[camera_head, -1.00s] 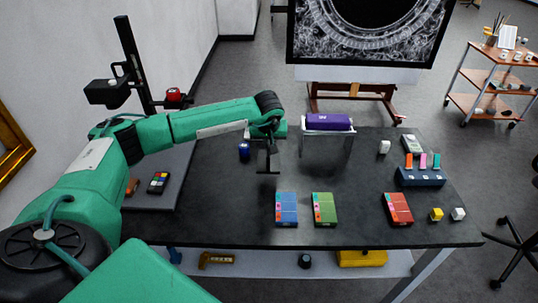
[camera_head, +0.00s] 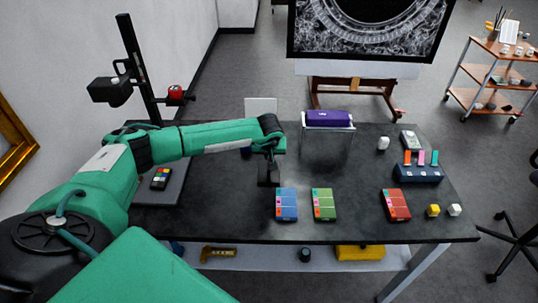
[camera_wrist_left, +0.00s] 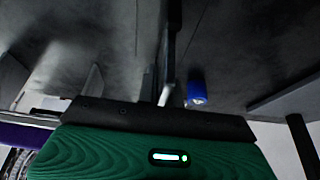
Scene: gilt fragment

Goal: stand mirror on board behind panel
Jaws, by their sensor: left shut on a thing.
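My left gripper (camera_head: 268,182) is over the middle of the dark table, left of the blue box. It is shut on a thin dark flat piece, seemingly the mirror, whose face is hard to make out. The piece also shows as a narrow upright edge in the left wrist view (camera_wrist_left: 169,50). A pale upright panel (camera_head: 261,105) stands near the table's back edge, partly covered by my arm. A flat grey board (camera_head: 178,178) lies at the table's left, partly hidden by my arm. My right gripper is not in view.
A blue cylinder (camera_wrist_left: 197,88) stands near the gripper. Blue (camera_head: 286,205), green (camera_head: 324,205) and red (camera_head: 396,205) boxes lie along the front. A purple case (camera_head: 327,118) rests on a clear stand. A dark upright post (camera_head: 140,70) is at the left. The right-middle tabletop is clear.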

